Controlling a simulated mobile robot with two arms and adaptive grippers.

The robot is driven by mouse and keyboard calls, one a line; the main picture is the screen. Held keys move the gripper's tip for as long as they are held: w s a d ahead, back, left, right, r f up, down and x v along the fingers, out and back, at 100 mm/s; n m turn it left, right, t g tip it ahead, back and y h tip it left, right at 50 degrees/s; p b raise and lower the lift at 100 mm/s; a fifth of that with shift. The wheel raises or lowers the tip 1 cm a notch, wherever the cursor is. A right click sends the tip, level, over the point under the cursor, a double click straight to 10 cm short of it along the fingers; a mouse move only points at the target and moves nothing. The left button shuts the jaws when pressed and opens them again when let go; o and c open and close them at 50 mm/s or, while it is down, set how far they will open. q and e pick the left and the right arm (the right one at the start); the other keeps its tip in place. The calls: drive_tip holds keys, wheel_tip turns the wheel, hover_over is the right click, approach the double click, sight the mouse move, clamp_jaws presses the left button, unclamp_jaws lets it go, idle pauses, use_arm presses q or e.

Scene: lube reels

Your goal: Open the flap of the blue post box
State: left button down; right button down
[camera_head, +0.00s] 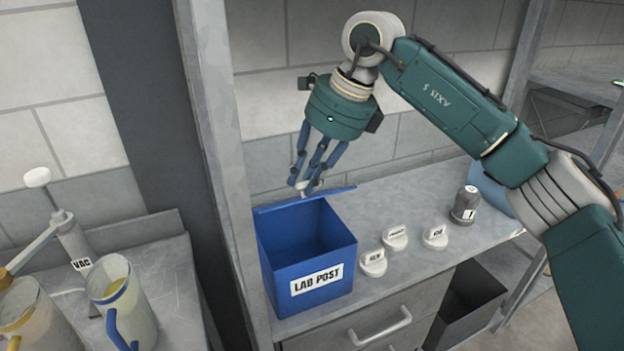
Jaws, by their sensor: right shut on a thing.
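The blue post box (283,277), labelled "LAB POST", stands on the grey bench at its left end. Its flap (338,191) is raised along the back edge and seen nearly edge-on, so the top is open and the inside shows. My right gripper (306,186) reaches down from above, behind the box's top, with its blue fingers closed at a small pale knob by the flap. The fingers partly hide the knob and the flap's middle. My left gripper is not in view.
Several white labelled stamp-like pieces (395,238) stand right of the box. A dark grey labelled bottle (465,204) is farther right. Jugs (122,300) and a pump marked "VAC" (75,235) stand on the left table. A shelf post (222,150) rises left of the box.

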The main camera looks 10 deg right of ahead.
drive_tip(key=shift+w+a+f, duration=0.1)
drive_tip(key=shift+w+f, duration=0.05)
drive_tip(key=shift+w, duration=0.1)
drive_tip(key=c, duration=1.7)
unclamp_jaws()
drive_tip(key=shift+o, duration=0.9)
drive_tip(key=shift+w+a+f, duration=0.15)
drive_tip(key=shift+w+a, duration=0.1)
drive_tip(key=shift+w, duration=0.05)
drive_tip(key=shift+d, duration=0.1)
drive_tip(key=v, duration=0.7)
drive_tip(key=shift+s+r, duration=0.15)
drive_tip(key=shift+r, duration=0.2)
